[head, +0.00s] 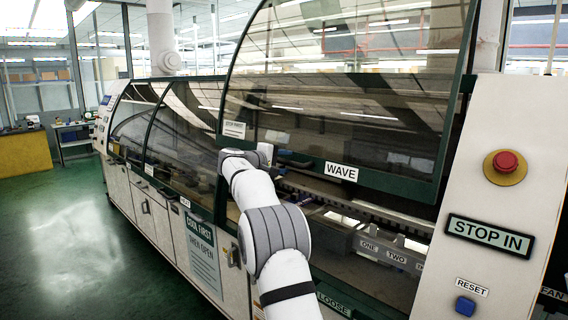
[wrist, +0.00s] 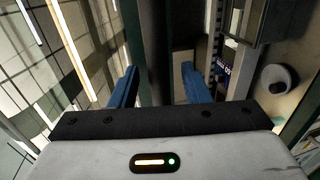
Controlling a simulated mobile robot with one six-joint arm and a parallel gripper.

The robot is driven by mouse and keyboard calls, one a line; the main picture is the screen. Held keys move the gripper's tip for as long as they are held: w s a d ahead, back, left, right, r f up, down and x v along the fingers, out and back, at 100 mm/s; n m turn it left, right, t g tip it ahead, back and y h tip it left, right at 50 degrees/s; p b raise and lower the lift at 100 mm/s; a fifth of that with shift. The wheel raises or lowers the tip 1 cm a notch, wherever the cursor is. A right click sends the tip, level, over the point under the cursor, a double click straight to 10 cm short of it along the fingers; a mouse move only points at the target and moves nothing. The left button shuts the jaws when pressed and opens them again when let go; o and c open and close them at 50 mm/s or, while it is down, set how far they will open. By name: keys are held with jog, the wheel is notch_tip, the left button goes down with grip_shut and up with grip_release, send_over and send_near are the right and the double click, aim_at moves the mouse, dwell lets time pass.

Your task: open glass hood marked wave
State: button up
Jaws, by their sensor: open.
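The glass hood marked WAVE (head: 340,110) is a large tinted pane in a dark green frame. It stands raised, with its lower edge above the opening, and the conveyor inside shows below it. Its WAVE label (head: 341,172) is on the lower frame bar. My gripper (head: 268,154) is at the left part of that lower bar, mostly hidden by my wrist in the head view. In the wrist view its blue fingers (wrist: 158,84) are apart, with a dark green bar (wrist: 146,45) running between them. Whether they touch it is unclear.
Closed glass hoods (head: 180,125) continue to the left. A right panel carries a red stop button (head: 506,162), a STOP IN plate (head: 490,235) and a blue reset button (head: 465,306). A COOL FIRST THEN OPEN sign (head: 203,252) is on the front. Green floor at left is clear.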

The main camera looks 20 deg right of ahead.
jog(key=b+v, duration=0.2)
jog(key=v, duration=0.6)
jog(key=s+a+f+m+g+y, duration=0.1)
jog(key=s+a+f+y, duration=0.4)
jog(key=s, duration=1)
jog(key=s+a+f+m+g+y, duration=0.1)
jog(key=s+a+f+y, duration=0.3)
jog(key=s+f, duration=0.6)
jog(key=s+a+f+m+g+y, duration=0.1)
jog(key=s+a+f+y, duration=0.4)
jog(key=s, duration=1.6)
notch_tip(320, 180, down, 3)
jog(key=a+m, duration=0.1)
jog(key=a, duration=0.2)
jog(key=shift+s+f+y, duration=0.15)
jog(key=shift+f+y, duration=0.05)
jog(key=shift+y, duration=0.1)
